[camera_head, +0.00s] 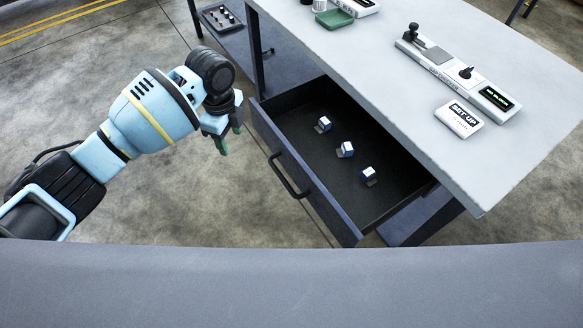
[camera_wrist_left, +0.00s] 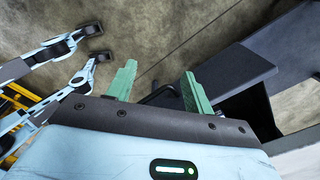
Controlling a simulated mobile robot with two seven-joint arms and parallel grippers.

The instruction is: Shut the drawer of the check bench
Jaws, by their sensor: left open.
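The check bench (camera_head: 370,85) has a pale grey top and dark legs. Its dark drawer (camera_head: 325,215) is pulled well out under the top, with a black bar handle (camera_head: 285,178) on the front panel. Three small blue-and-white blocks (camera_head: 346,149) lie in a row inside the drawer. My left gripper (camera_head: 229,140) is open and empty, outside the drawer near the far left corner of its front, apart from the handle. In the left wrist view its two green fingers (camera_wrist_left: 158,88) are spread, with part of the drawer front (camera_wrist_left: 222,75) beyond the right finger. My right gripper is not seen.
On the bench top stand a long white gauge unit (camera_head: 457,72), a "SET UP" sign (camera_head: 459,120) and a green tray (camera_head: 334,19). A dark panel with knobs (camera_head: 220,18) is at the far left. Bare concrete floor lies left of the drawer.

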